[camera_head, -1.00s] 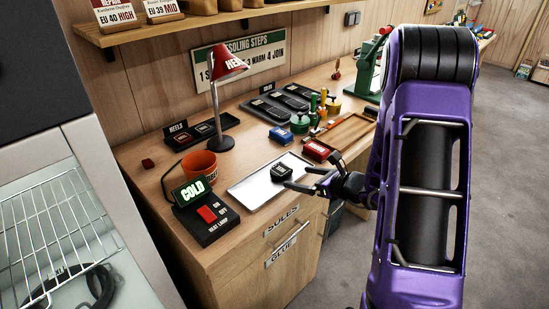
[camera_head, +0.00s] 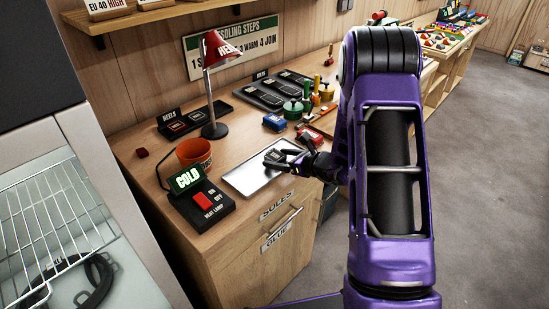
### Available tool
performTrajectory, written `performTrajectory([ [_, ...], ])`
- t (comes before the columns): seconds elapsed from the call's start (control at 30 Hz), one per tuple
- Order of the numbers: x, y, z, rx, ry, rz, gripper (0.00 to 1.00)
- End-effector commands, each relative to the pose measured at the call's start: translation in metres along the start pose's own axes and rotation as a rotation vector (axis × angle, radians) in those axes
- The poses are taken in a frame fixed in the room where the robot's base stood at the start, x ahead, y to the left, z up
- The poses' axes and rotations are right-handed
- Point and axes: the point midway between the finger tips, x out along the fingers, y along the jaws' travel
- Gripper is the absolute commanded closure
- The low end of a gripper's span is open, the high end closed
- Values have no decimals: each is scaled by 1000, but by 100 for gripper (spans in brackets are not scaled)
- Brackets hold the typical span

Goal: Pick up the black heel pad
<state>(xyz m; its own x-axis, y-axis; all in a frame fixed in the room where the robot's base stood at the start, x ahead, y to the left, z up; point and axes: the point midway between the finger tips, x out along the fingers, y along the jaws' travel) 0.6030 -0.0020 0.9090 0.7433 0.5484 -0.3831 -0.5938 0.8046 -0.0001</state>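A small black heel pad (camera_head: 274,156) is at the right end of the pale metal tray (camera_head: 243,182), near the middle of the picture. My gripper (camera_head: 279,159) reaches in from the right, with its fingertips at the pad, one on either side as far as I can see. The dark fingers and dark pad blend together, so I cannot tell whether the fingers press on it. I also cannot tell whether the pad touches the tray.
A red lamp (camera_head: 214,85) stands behind the tray. An orange pot (camera_head: 194,153) and the heat lamp switch box with a COLD display (camera_head: 201,203) are to its left. Blue (camera_head: 275,122) and red (camera_head: 309,135) boxes and green pots (camera_head: 293,109) are close behind my gripper.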

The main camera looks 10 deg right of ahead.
Motion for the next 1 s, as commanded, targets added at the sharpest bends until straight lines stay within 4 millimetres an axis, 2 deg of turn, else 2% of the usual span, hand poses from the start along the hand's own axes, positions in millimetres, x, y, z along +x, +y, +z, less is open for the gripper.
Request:
performTrajectory([
  [0.03, 0, 0, 0, 0, 0, 0, 25],
  [0.33, 0, 0, 0, 0, 0, 0, 79],
  [0.57, -1, 0, 2, -1, -1, 0, 79],
  [0.67, -4, 0, 9, -2, -2, -1, 79],
  [1.0, -29, 0, 70, -4, -4, -1, 79],
])
